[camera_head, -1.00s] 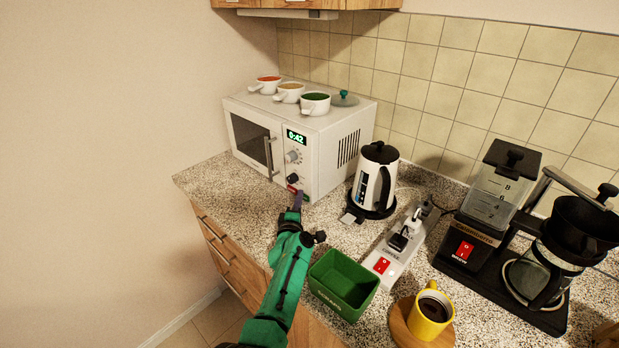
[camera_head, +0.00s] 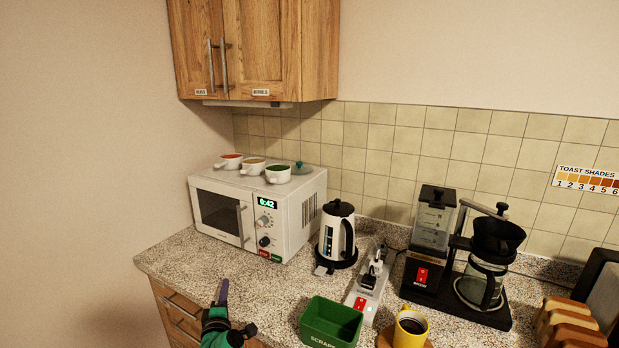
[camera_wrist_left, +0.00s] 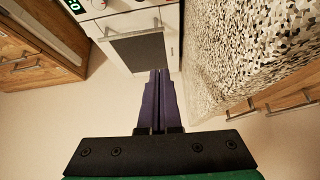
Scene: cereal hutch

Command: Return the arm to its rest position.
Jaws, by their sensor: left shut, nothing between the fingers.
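My left gripper (camera_head: 223,291) shows at the bottom of the head view, with purple fingers and a green wrist, in front of the counter's front edge or just over it. In the left wrist view its purple fingers (camera_wrist_left: 159,75) are together with nothing between them. My right gripper is in neither view. The white microwave (camera_head: 286,213) stands behind and right of the left gripper, apart from it, with its door shut and 0:42 on its display.
The speckled counter (camera_head: 184,258) is bare in front of the microwave. A green scraps bin (camera_head: 331,341), a yellow mug (camera_head: 411,329), a power strip (camera_head: 368,292), a kettle (camera_head: 334,240) and a coffee maker (camera_head: 432,250) stand to the right. A wooden cupboard (camera_head: 262,50) hangs above.

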